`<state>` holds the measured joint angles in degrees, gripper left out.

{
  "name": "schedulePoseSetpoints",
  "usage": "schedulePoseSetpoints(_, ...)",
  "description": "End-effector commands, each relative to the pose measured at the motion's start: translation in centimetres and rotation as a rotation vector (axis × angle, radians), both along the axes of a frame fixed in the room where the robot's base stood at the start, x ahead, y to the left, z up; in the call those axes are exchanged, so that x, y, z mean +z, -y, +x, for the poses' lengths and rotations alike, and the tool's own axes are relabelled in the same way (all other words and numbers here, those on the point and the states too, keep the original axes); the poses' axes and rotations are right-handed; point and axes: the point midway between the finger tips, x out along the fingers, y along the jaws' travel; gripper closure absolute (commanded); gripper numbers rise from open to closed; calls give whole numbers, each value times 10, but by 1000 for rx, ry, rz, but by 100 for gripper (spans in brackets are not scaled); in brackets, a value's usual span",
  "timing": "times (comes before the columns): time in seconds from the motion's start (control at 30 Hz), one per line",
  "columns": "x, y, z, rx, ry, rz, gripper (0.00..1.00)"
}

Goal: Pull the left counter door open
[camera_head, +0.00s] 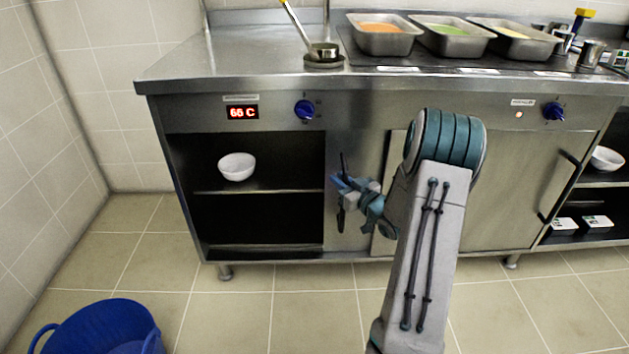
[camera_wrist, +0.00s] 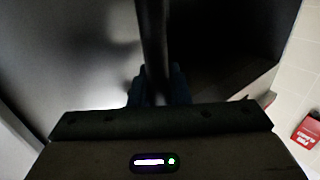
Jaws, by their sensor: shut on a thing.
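The left counter door (camera_head: 355,150) is a grey steel panel under the counter, right of the open shelf bay. Its dark vertical bar handle (camera_head: 343,163) is near the door's left edge. My gripper (camera_head: 343,188) is shut on this handle, at about its middle. In the wrist view the handle (camera_wrist: 153,40) runs down between my fingers (camera_wrist: 156,90), with the grey door (camera_wrist: 70,50) on the left and a dark opening on the right. My arm hides the door's right part. I cannot tell whether the door is ajar.
The shelf bay holds a white bowl (camera_head: 237,167). A blue tub (camera_head: 105,330) stands on the floor at front left. The right door (camera_head: 510,190) has its own handle (camera_head: 558,187). Food pans (camera_head: 383,38) sit on the counter.

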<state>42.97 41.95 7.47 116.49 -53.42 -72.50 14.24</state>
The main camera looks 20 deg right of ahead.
Motion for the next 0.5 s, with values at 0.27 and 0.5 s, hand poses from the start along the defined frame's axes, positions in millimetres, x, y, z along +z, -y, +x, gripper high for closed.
schedulePoseSetpoints(0.27,0,35,-13,-4,-1,0,100)
schedulePoseSetpoints(0.5,0,41,-15,-6,1,0,100)
